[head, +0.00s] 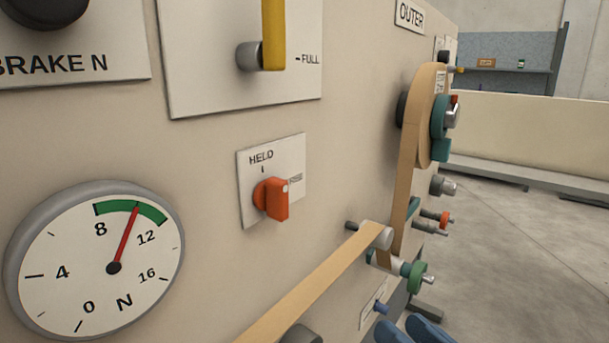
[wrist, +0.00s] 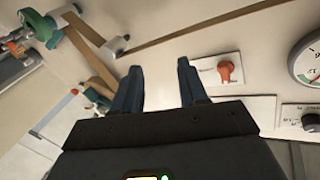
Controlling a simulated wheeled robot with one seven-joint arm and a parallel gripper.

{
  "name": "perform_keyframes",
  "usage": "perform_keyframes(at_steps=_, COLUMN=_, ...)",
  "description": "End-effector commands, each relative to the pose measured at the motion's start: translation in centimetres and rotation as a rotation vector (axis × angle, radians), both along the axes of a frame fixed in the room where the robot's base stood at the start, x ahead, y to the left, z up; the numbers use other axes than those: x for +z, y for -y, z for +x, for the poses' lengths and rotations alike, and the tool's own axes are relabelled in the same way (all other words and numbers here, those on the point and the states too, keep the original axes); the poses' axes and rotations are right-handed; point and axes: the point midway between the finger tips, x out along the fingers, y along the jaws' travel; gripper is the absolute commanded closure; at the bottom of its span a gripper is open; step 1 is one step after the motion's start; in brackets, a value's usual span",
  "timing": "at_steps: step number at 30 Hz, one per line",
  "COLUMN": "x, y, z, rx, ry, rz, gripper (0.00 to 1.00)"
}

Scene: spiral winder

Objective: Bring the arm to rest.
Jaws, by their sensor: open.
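My gripper (wrist: 160,76) is open and empty in the wrist view, its two dark blue fingers spread apart in front of the machine's panel. Blue fingertips also show at the bottom edge of the head view (head: 408,329), low and right of the orange knob. The orange knob (head: 277,199) is on a plate marked HELD and a second, hard-to-read word; it also shows in the wrist view (wrist: 226,72), right of my fingers. No contact between fingers and panel is visible. The rest of my arm is out of the head view.
A tan strip (head: 322,284) runs over a grey roller (head: 379,235) up to a spool (head: 431,115). The round gauge (head: 95,262) has its red needle in the green band. A yellow lever (head: 273,35) stands above. Spindles jut out at right; open floor (head: 520,260) lies beyond.

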Motion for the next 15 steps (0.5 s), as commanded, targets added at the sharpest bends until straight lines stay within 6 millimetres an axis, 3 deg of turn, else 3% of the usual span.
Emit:
perform_keyframes(at_steps=6, x=-4.7, y=3.2, z=-5.1, rx=-0.177, ry=-0.086, rz=-0.011, gripper=0.57)
perform_keyframes(at_steps=15, x=-8.1, y=7.0, z=-14.1, rx=-0.354, ry=-0.145, rz=-0.107, gripper=0.57)
